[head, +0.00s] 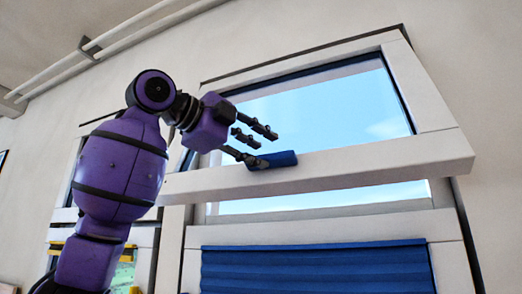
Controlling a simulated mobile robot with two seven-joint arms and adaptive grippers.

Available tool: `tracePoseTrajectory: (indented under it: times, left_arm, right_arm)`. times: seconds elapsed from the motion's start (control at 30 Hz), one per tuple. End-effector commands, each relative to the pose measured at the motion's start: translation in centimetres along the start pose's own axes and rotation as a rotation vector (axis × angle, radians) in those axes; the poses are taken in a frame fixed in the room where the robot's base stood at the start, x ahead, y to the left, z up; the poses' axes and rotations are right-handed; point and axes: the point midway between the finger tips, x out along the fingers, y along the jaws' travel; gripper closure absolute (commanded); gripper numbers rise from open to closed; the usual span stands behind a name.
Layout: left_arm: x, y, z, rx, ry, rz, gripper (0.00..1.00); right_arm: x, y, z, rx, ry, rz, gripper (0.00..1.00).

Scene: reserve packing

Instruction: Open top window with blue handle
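The top window (350,172) has a thick white bottom rail that juts out from its frame, with sky showing above and below it. The blue handle (284,158) sits on top of this rail, left of its middle. My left gripper (258,146) is at the handle, coming from the left. Its fingers are spread apart: two are above the handle, and the lower one overlaps the handle's left end in the picture. Whether it touches cannot be told. Nothing shows held between the fingers. My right gripper is out of view.
A blue pleated blind (315,270) covers the lower window below the rail. Another window (66,215) stands at the left, partly behind my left arm. Pipes (115,40) run along the ceiling at upper left. The wall right of the window is clear.

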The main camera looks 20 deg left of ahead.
Motion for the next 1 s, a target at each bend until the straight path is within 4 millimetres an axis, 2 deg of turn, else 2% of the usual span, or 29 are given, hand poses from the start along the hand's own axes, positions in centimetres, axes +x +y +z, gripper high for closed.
tracePoseTrajectory:
  times: [0.3, 0.5, 0.67, 1.0]
  left_arm:
    - [-7.0, -0.2, 0.0, 0.002, -0.002, -0.007, 0.64]
    - [-9.9, -0.2, -0.1, 0.003, -0.001, -0.008, 0.64]
    - [-10.8, -0.2, -0.1, 0.002, 0.000, -0.006, 0.64]
    - [-10.9, -0.2, -0.1, 0.002, 0.000, -0.006, 0.64]
  right_arm:
    - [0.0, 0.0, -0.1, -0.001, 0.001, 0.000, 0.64]
    - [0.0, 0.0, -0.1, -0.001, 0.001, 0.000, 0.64]
    - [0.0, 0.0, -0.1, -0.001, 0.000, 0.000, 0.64]
    - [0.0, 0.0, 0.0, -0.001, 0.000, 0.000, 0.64]
